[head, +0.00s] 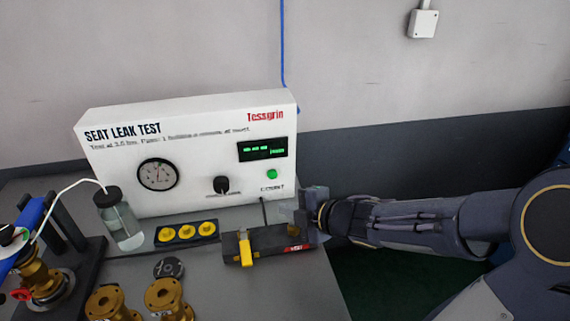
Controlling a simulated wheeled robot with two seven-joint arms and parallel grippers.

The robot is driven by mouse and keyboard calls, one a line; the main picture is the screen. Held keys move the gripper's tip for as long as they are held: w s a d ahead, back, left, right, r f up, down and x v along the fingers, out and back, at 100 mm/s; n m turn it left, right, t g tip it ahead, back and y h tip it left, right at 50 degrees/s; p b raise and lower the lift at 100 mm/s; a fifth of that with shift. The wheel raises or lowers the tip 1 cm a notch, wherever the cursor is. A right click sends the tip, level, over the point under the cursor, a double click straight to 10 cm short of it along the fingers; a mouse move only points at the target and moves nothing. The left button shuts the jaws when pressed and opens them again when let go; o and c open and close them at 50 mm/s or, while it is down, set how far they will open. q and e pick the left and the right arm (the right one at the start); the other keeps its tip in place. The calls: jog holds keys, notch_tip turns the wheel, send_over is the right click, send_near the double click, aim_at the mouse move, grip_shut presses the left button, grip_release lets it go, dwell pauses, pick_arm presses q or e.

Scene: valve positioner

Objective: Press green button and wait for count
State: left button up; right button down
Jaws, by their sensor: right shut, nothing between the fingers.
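The green button (272,174) is on the lower right of the white seat leak test panel (210,190), below a dark display (263,149) with green digits too small to read. My right gripper (303,205) is shut and empty. It is to the right of and lower than the button, by the panel's lower right corner, and looks apart from the button. My left gripper is not in view.
A dark block with a yellow lever (245,250) lies just below my right gripper. A bottle with a tube (121,222), a tray of yellow caps (187,233) and brass valve parts (168,298) fill the left and front of the grey table.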

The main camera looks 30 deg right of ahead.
aim_at(272, 174)
jog(key=shift+w+f+n+y, duration=0.15)
jog(key=shift+w+n+y, duration=0.15)
jog(key=shift+n, duration=0.1)
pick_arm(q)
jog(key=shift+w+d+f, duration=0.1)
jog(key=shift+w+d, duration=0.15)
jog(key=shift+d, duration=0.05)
pick_arm(e)
jog(key=shift+s+a, duration=0.1)
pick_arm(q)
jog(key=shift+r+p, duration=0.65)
pick_arm(e)
jog(key=shift+w+d, duration=0.4)
jog(key=shift+w, duration=1.05)
jog(key=shift+w+d, duration=0.35)
jog(key=shift+w, duration=1.05)
jog(key=shift+w+d, duration=0.4)
jog(key=shift+w, duration=1.05)
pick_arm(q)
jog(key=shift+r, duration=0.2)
pick_arm(e)
jog(key=shift+w+d, duration=0.1)
jog(key=shift+w, duration=0.3)
